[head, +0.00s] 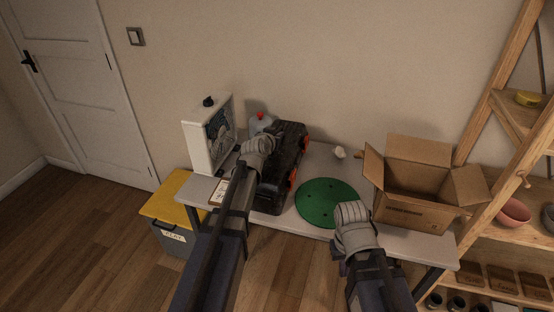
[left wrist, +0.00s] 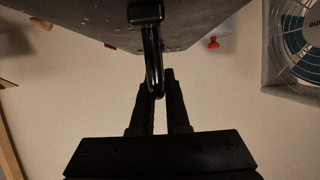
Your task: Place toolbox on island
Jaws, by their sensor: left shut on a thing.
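The black toolbox (head: 284,170) with red latches is at the table, between the fan and the green mat. My left gripper (head: 268,140) reaches over it. In the left wrist view, my left gripper's fingers (left wrist: 161,95) are shut on the toolbox's black handle (left wrist: 153,60), and the toolbox's dark side (left wrist: 200,20) fills the top. I cannot tell whether the toolbox rests on the table or hangs just above it. My right gripper (head: 350,212) is at the table's front edge, beside the green mat; its fingertips are not clear. No surface in view is clearly an island.
The table (head: 405,240) also bears a white box fan (head: 212,135), a green round mat (head: 325,203), an open cardboard box (head: 412,212) and a bottle with a red cap (head: 260,122). A yellow-lidded bin (head: 168,205) stands left. Wooden shelves (head: 520,235) stand right. Floor is clear left.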

